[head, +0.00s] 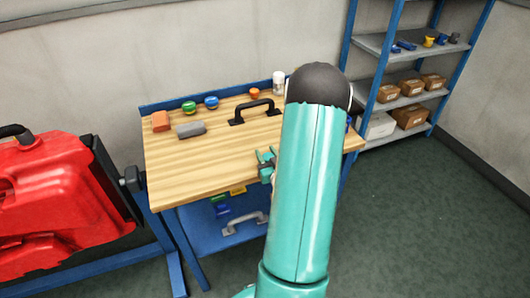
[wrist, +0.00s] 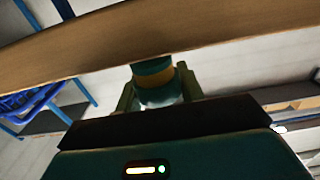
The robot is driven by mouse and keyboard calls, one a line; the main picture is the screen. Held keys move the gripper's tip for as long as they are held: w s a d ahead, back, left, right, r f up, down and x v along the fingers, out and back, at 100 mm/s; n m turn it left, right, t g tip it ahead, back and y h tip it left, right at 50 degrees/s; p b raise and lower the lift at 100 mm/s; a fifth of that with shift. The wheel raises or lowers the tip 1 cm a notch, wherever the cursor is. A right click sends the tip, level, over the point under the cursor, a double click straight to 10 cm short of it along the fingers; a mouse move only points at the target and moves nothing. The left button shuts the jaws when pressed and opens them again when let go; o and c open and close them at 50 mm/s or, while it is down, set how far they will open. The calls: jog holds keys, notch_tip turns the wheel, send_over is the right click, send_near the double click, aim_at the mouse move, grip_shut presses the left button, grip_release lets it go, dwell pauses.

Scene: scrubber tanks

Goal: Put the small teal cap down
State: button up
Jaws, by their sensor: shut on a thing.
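The small teal cap (wrist: 154,85), with a yellow-brown band (wrist: 153,74), sits between the two fingers of my gripper (wrist: 158,88) in the wrist view. My gripper is shut on it. In the head view my gripper (head: 266,158) is at the right front part of the wooden workbench (head: 215,163), partly hidden by my arm. The cap cannot be made out there. In the wrist view the bench's wooden edge (wrist: 220,32) crosses close beyond the cap; I cannot tell whether they touch.
On the bench are a black handle (head: 255,111), an orange block (head: 160,121), a grey block (head: 190,129), green (head: 189,107) and blue (head: 211,102) round pieces, an orange piece (head: 254,93) and a white bottle (head: 279,83). The left front top is clear. A red container (head: 55,200) stands left.

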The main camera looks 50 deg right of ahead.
jog(key=shift+w+f, duration=0.15)
jog(key=shift+w, duration=0.1)
jog(key=shift+s, duration=0.2)
jog(key=o, duration=1.1)
jog(key=shift+w+f, duration=0.1)
jog(key=shift+f, duration=0.05)
